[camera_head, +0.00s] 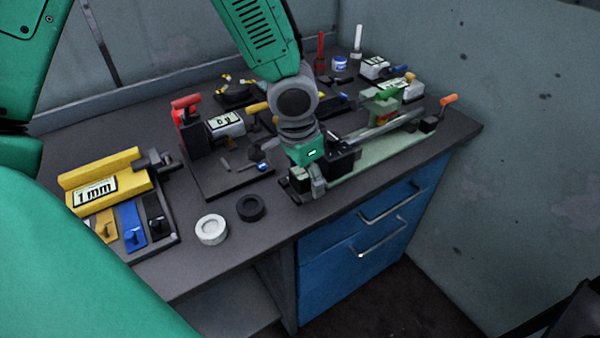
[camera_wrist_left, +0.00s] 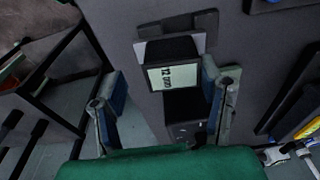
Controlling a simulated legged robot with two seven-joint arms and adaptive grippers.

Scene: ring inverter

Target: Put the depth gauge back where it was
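My left gripper (camera_head: 306,184) reaches down from the top of the head view to the front edge of the bench, beside the green-based machine. In the left wrist view its two fingers (camera_wrist_left: 163,106) are spread wide. Beyond them is a black block with a pale display (camera_wrist_left: 172,77), apparently reading 12 mm. This may be the depth gauge; I cannot confirm it. The block is close to the right finger, with a clear gap to the left one; contact is unclear. In the head view the gripper hides most of this spot. My right gripper is not in view.
A yellow device labelled 1 mm (camera_head: 104,181) sits at the left, with coloured pieces before it. A white ring (camera_head: 211,229) and a black ring (camera_head: 250,207) lie near the front edge. The green-based machine (camera_head: 385,150) fills the right.

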